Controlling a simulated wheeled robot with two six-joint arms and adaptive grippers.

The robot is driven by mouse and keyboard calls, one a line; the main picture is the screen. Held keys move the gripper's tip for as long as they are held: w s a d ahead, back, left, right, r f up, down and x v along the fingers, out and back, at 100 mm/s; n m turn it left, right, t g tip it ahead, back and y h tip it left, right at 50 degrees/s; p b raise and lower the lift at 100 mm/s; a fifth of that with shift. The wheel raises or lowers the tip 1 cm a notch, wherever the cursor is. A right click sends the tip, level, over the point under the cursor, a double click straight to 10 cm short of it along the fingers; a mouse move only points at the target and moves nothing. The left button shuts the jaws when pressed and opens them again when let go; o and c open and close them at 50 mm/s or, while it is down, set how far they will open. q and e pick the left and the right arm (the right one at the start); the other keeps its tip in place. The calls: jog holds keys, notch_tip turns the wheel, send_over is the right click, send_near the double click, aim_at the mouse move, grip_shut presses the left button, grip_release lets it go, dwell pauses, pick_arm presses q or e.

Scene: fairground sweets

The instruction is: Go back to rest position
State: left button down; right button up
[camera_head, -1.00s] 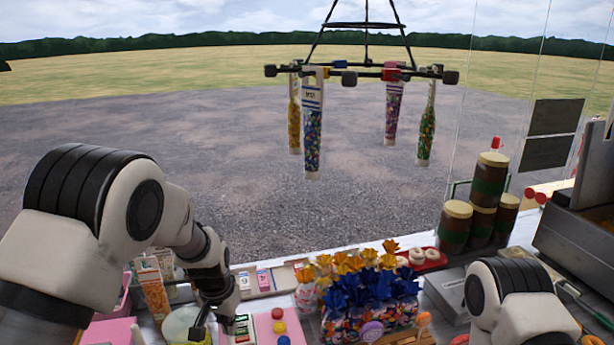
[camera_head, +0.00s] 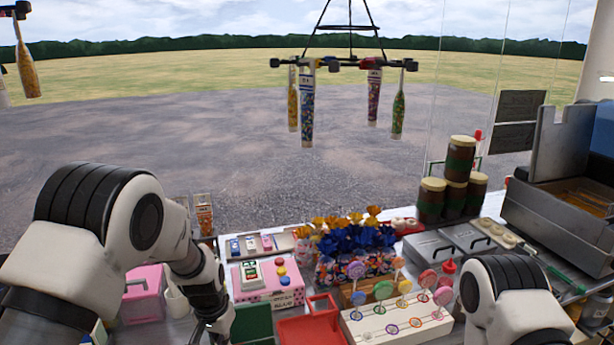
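My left arm comes in from the left, and its dark wrist hangs over the counter. My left gripper (camera_head: 204,332) is only partly in view at the bottom edge, so its fingers cannot be made out. My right arm shows as a white and black link at the lower right; its gripper is out of view. I see nothing held by either arm.
The counter holds a pink box (camera_head: 143,298), a pink game box (camera_head: 270,287), wrapped sweets (camera_head: 345,250), a white lollipop stand (camera_head: 400,325) and stacked brown jars (camera_head: 455,190). A metal fryer (camera_head: 560,200) stands right. Candy tubes hang from a rack (camera_head: 345,62).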

pick_arm(q)
jog(key=s+a+f+n+g+b, duration=0.1)
jog(key=s+a+f+g+b, duration=0.15)
jog(key=s+f, duration=0.95)
jog(key=s+a+f+g+b, duration=0.2)
jog(key=s+a+f+b, duration=0.1)
jog(key=s+f, duration=0.8)
jog(key=s+a+f+n+t+b, duration=0.1)
jog(key=s+n+t, duration=0.1)
jog(key=s, duration=0.7)
jog(key=shift+s+a+f+t+y+b, duration=0.25)
jog(key=shift+s+f+t+y+b, duration=0.1)
jog(key=shift+t, duration=0.5)
pick_arm(e)
notch_tip(320, 180, down, 8)
jog(key=shift+w, duration=0.25)
pick_arm(q)
jog(key=shift+s+r, duration=0.1)
pick_arm(e)
jog(key=shift+s+r, duration=0.1)
jog(key=shift+s, duration=0.05)
